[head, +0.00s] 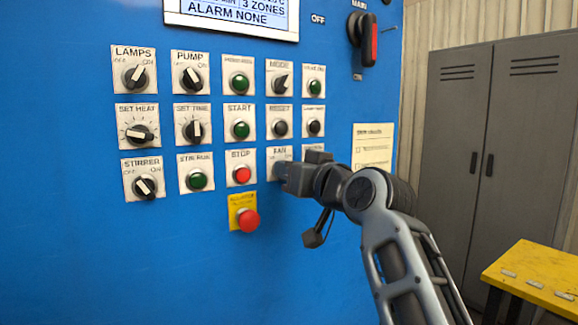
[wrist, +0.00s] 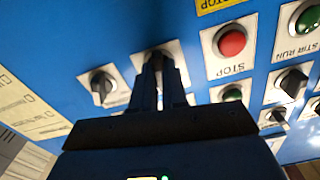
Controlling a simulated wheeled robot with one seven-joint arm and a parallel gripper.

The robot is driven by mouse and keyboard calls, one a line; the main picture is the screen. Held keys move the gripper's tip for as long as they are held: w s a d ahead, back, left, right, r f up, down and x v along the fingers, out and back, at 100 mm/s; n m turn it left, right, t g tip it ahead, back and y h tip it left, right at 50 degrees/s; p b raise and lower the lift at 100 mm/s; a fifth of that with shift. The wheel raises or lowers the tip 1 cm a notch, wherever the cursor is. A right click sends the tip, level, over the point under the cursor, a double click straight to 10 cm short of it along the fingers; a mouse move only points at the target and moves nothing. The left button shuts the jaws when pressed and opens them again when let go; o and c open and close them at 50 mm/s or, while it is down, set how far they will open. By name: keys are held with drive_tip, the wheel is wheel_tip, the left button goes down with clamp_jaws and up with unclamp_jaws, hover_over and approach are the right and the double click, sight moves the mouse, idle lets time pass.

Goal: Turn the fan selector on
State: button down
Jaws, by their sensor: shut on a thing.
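The FAN plate (head: 278,153) is in the bottom row of the blue control panel, right of the red STOP button (head: 242,174). My gripper (head: 284,176) is at this plate and hides its selector knob in the head view. In the wrist view, which is upside down, the two dark fingers of my gripper (wrist: 160,75) reach onto the FAN plate (wrist: 181,68) and are shut on the fan selector. Only a little of the dark knob shows between the fingertips, so its angle cannot be read.
A selector with a dark knob (wrist: 103,86) sits close beside FAN. The red emergency button (head: 248,220) on its yellow plate is below STOP. Other knobs and buttons fill the rows above. A grey locker (head: 490,130) and a yellow table (head: 535,275) stand at the right.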

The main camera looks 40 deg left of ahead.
drive_tip(key=shift+m+p, duration=0.8)
drive_tip(key=shift+m, duration=1.2)
drive_tip(key=c, duration=1.2)
unclamp_jaws()
drive_tip(key=shift+o, duration=0.2)
drive_tip(key=b+v, duration=0.1)
drive_tip(key=v, duration=0.7)
drive_tip(key=shift+b, duration=0.35)
drive_tip(key=shift+w, duration=0.1)
